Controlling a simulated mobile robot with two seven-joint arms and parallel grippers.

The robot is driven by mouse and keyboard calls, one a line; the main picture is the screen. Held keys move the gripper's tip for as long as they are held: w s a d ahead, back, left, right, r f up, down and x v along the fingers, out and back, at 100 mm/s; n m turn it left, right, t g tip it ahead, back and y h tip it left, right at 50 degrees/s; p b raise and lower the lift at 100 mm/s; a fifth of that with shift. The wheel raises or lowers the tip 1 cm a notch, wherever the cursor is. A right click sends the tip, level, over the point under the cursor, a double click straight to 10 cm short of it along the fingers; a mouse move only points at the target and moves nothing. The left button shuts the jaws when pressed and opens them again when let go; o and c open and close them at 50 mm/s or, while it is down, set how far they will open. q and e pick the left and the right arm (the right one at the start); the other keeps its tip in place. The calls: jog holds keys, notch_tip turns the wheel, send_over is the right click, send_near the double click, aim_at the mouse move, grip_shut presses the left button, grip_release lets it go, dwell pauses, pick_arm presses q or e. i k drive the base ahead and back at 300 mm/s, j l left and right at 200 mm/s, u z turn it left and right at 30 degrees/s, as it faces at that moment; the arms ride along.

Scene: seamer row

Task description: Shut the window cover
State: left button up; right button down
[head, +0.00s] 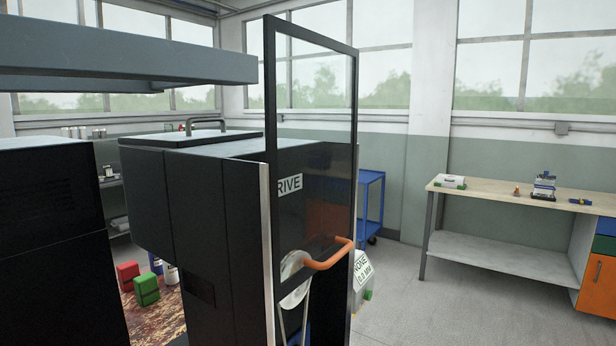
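The window cover (310,150) is a tall black frame with a clear pane, in the middle of the head view. It stands swung out at an angle from the dark machine (215,205), so it looks open. An orange bar handle (330,256) sits low on the cover. A pale rounded part (294,272) shows near the handle; I cannot tell what it belongs to. Neither of my grippers is in view, and nothing is seen touching the cover or its handle.
A grey beam (120,58) crosses at upper left. A label box (362,280) stands behind the cover. A blue cart (371,205) is farther back. A workbench (520,198) stands at right. Grey floor (440,315) is clear at lower right.

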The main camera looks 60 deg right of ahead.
aim_at(272, 24)
jog(key=z, duration=1.9)
